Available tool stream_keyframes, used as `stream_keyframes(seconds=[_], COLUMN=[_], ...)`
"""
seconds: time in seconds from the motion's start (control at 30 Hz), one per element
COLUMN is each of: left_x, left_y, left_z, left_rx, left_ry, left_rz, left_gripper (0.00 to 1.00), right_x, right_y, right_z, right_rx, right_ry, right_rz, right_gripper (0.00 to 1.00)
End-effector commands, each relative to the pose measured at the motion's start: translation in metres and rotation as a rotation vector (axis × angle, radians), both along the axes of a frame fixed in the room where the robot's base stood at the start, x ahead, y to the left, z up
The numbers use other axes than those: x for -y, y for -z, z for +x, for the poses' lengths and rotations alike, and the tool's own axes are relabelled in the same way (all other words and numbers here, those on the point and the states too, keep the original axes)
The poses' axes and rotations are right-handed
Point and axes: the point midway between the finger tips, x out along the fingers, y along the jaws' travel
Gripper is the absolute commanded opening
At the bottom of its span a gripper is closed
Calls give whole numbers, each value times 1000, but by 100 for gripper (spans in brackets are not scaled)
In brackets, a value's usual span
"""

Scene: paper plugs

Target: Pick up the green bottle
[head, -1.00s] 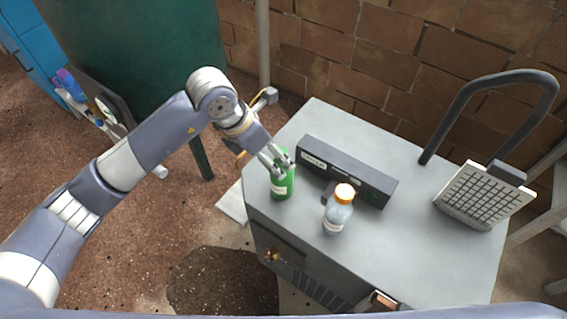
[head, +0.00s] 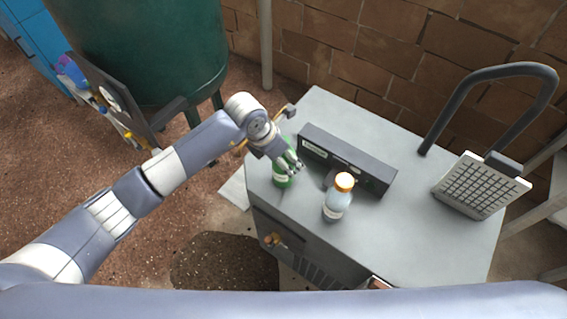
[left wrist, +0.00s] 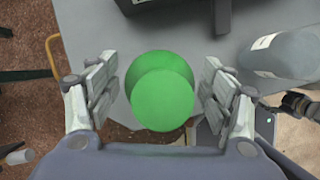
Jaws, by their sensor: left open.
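The green bottle (head: 283,178) stands upright near the left edge of the grey cabinet top (head: 400,240), with a pale label on its side. In the left wrist view, the green bottle (left wrist: 162,95) is seen from above, with its round cap between the fingers. My left gripper (head: 287,163) is open at the bottle's top, and its fingers partly hide the bottle in the head view. In the left wrist view my left gripper (left wrist: 160,92) has one finger on each side of the bottle, with gaps visible. My right gripper is not in view.
A long dark box (head: 345,160) lies close behind both. A pale gridded panel (head: 480,186) and a dark curved handle (head: 500,70) are at the right. A brick wall is behind.

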Motion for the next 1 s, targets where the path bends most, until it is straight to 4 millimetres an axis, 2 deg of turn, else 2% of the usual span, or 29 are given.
stream_keyframes(seconds=[0.23, 0.4, 0.47, 0.83, 1.0], left_x=[0, 0, 0, 0, 0], left_y=[1, 1, 1, -1, -14], left_z=[1, 1, 1, 1, 2], left_rx=[1, 1, 1, 2, 6], left_ry=[0, 0, 0, 1, 2], left_rz=[-1, -1, -1, -1, -1], left_gripper=[74, 35, 26, 25, 25], right_x=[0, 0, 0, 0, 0], right_y=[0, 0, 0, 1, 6], right_z=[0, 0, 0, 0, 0], right_rx=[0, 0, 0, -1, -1], right_ry=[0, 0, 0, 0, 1], right_rz=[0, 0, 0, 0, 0], right_gripper=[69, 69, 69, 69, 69])
